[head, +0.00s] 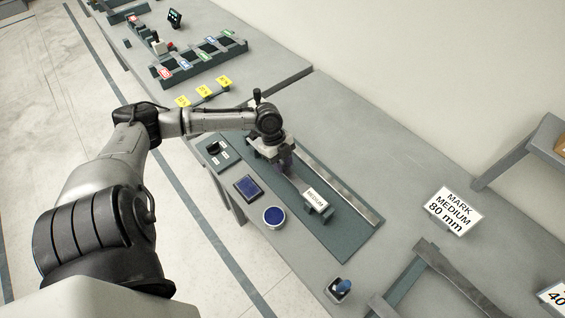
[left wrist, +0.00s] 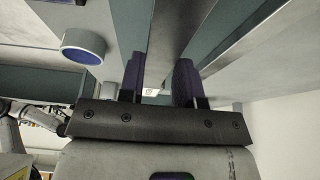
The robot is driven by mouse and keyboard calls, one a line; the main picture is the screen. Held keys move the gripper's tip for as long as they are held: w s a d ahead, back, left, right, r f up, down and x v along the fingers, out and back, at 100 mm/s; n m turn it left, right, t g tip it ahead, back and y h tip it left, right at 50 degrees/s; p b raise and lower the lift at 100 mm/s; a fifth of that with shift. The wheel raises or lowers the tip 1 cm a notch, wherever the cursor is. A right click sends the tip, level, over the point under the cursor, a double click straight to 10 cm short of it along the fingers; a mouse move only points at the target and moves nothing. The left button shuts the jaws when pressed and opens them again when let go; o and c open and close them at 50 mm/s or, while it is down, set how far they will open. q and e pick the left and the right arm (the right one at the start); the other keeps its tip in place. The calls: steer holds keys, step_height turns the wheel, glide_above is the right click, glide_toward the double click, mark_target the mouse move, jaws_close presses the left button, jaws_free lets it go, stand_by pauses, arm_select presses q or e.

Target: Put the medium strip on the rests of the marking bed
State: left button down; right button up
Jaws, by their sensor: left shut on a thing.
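The medium strip (head: 315,197), a grey bar with a white MEDIUM label at its near end, lies lengthwise over the marking bed (head: 345,246). Its labelled end is over the near rest (head: 321,209); I cannot tell whether it touches. My left gripper (head: 286,164) points down over the bed and is shut on the strip's middle part, hiding the far part and most of the far rest. In the left wrist view the strip (left wrist: 182,25) runs between the two purple-padded fingers (left wrist: 158,80). My right gripper is not in view.
A metal rule (head: 345,193) runs along the bed's wall side. A blue pad (head: 248,187), a round blue-topped tin (head: 274,216) and a knob box (head: 215,149) stand on its front side. A MARK MEDIUM 80 mm sign (head: 453,211) is to the right. A colour-labelled rack (head: 200,62) stands further back.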

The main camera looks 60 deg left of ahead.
arm_select(q)
steer(key=shift+r, duration=0.1)
steer(key=c, duration=0.8)
jaws_free()
steer(key=p+v, duration=0.2)
steer(key=v, duration=1)
steer(key=shift+p, duration=0.4)
